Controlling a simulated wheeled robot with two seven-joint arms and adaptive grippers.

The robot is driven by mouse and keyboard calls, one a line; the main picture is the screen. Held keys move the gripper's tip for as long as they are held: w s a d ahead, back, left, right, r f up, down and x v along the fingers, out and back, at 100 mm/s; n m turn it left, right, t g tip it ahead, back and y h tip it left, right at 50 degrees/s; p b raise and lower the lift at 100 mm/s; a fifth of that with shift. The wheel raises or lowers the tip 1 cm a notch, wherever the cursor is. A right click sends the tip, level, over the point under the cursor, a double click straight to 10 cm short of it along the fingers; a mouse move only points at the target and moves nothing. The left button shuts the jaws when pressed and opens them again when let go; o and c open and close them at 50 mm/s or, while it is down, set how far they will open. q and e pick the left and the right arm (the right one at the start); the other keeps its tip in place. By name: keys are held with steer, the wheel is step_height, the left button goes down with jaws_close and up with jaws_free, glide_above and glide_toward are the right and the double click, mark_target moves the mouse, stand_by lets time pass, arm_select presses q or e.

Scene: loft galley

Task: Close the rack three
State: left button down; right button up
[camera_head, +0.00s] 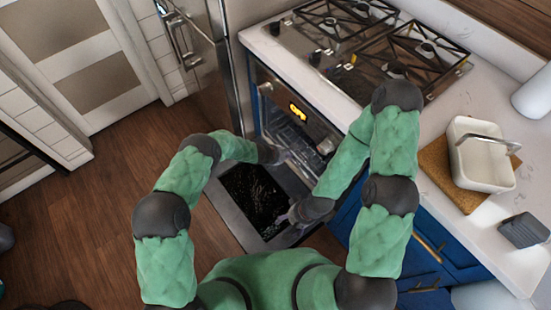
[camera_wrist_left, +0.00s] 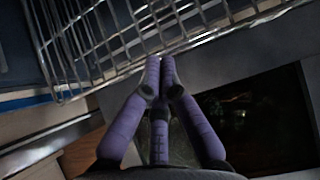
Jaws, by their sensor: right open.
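The oven (camera_head: 262,92) stands open, its door (camera_head: 222,197) folded down with a dark glass panel (camera_head: 250,195). A wire rack (camera_head: 290,138) shows at the oven opening; in the left wrist view its bars (camera_wrist_left: 110,45) fill the top. I cannot tell which rack is number three. My left gripper (camera_head: 280,156) is at the rack's front, above the door. In the left wrist view its purple fingers (camera_wrist_left: 161,62) are drawn together, tips by the rack's front bars; contact is unclear. My right gripper (camera_head: 284,217) is open, low over the door's right side.
The stove top (camera_head: 345,50) and white counter (camera_head: 450,200) lie above and right of the oven. A white basket (camera_head: 480,160) stands on a wooden board there. Blue cabinets (camera_head: 440,250) are at the right, a metal fridge (camera_head: 205,60) at the left. Wooden floor is free at left.

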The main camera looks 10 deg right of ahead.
arm_select(q)
steer(key=b, duration=0.2)
glide_toward(306, 146)
steer(key=shift+x, duration=2.45)
arm_select(e)
steer(key=shift+w+d+f, duration=0.1)
steer(key=shift+f, duration=0.5)
steer(key=shift+w+d+f, duration=0.1)
steer(key=shift+f, duration=0.5)
